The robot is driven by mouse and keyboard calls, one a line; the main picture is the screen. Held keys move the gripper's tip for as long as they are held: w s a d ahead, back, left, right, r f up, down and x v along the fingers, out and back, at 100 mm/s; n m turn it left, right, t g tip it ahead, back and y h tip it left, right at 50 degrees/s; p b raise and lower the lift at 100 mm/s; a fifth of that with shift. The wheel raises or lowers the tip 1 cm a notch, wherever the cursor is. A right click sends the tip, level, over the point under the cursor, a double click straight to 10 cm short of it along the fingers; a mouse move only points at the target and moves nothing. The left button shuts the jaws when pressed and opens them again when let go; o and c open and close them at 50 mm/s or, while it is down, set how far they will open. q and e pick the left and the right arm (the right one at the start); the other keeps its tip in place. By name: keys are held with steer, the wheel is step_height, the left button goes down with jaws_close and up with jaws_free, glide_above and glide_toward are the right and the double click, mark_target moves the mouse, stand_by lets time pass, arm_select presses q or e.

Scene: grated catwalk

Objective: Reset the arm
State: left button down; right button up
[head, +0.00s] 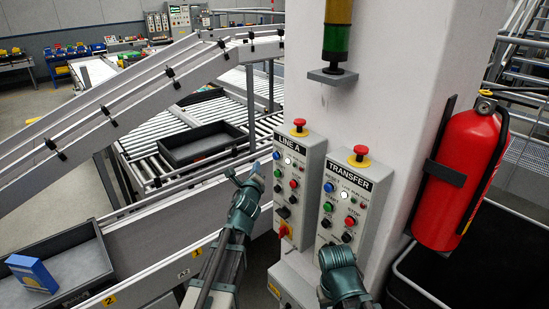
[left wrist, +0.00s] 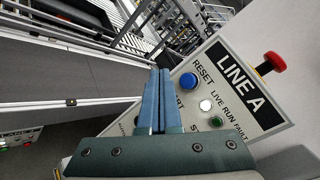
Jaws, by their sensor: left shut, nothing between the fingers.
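My left gripper (head: 256,168) is shut and empty, with its tips just left of the LINE A panel (head: 291,201) on the white column. In the left wrist view its two blue fingers (left wrist: 160,74) lie together beside the blue RESET button (left wrist: 188,81). I cannot tell whether they touch the panel. The RESET button also shows in the head view (head: 277,155). A white lamp (left wrist: 205,105) glows at LIVE. The TRANSFER panel (head: 345,207) is to the right, with its own blue button (head: 328,187). My right arm shows below it; its gripper is not visible.
Roller conveyors hold a dark tray (head: 205,143) and, at lower left, a tray with a blue box (head: 33,273). A fire extinguisher (head: 462,175) hangs right of the column. A signal lamp (head: 336,40) sits above the panels.

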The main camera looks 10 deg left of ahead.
arm_select(q)
steer(key=s+d+f+n+g+b, duration=0.35)
steer(key=s+f+n, duration=0.35)
steer(key=f, duration=0.3)
steer(key=s+d+f+n+g+b, duration=0.2)
steer(key=s+d+f+n+g, duration=0.35)
steer(key=f, duration=0.45)
steer(key=s+d+f+n+g+b, duration=0.2)
steer(key=s+d+f+n+g, duration=0.2)
steer(key=s, duration=0.6)
steer(key=s+d+f+n+g+h+b, duration=0.1)
steer(key=s+d+f+n+g, duration=0.3)
steer(key=s, duration=0.7)
steer(key=shift+s+f+b, duration=0.25)
steer(key=shift+f+b, duration=0.2)
steer(key=shift+f, duration=0.4)
